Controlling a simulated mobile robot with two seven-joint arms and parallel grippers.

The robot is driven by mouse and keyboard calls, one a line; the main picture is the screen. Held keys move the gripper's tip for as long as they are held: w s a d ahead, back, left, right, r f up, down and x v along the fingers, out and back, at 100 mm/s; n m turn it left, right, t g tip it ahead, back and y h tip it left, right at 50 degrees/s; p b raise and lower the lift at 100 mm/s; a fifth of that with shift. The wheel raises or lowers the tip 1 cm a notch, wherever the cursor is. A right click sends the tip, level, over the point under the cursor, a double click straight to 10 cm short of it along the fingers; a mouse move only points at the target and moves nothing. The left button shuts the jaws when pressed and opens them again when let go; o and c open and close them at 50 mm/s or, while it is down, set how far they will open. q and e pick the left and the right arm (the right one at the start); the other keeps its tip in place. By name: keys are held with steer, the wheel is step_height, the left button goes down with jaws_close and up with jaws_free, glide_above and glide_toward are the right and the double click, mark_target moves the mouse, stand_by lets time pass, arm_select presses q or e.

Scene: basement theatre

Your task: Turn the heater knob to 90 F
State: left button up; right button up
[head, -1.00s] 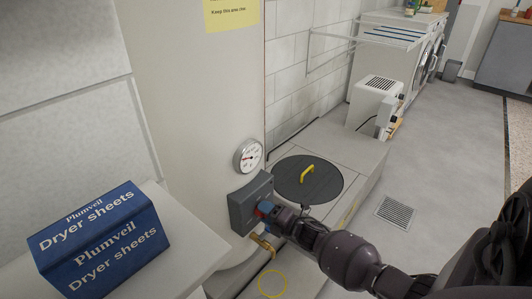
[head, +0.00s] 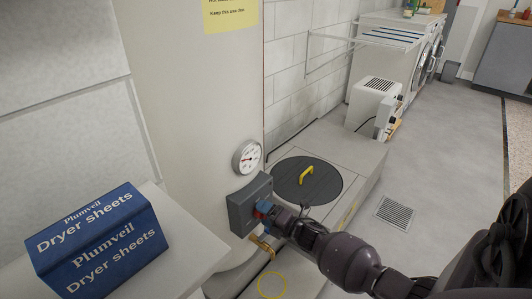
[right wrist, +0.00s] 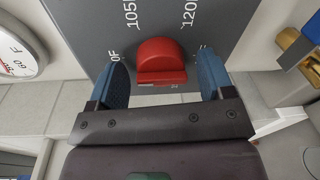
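The heater's grey control box (head: 240,210) is on the front of the tall beige heater (head: 195,110). Its red knob (right wrist: 162,58) shows in the right wrist view, with "105F" to its upper left and "120F" to its upper right. A label ending in "0F" at the left is partly hidden by a finger. My right gripper (right wrist: 163,78) has its two blue fingers apart, one on each side of the knob, with visible gaps between. In the head view the right gripper (head: 264,211) is at the box face and mostly covers the knob. My left gripper is not in view.
A round dial gauge (head: 246,157) is above the box. A brass valve (head: 262,246) is just below the gripper. A blue dryer sheets box (head: 98,243) stands on a ledge at left. A dark round lid with yellow handle (head: 308,180) lies behind. Floor at right is clear.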

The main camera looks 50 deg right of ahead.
arm_select(q)
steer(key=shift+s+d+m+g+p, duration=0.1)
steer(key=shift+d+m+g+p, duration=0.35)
steer(key=shift+p, duration=0.8)
arm_select(e)
steer(key=s+d, duration=0.1)
steer(key=s, duration=0.9)
steer(key=shift+s+d+r, duration=0.15)
steer(key=shift+s+r, duration=0.2)
steer(key=shift+r, duration=0.1)
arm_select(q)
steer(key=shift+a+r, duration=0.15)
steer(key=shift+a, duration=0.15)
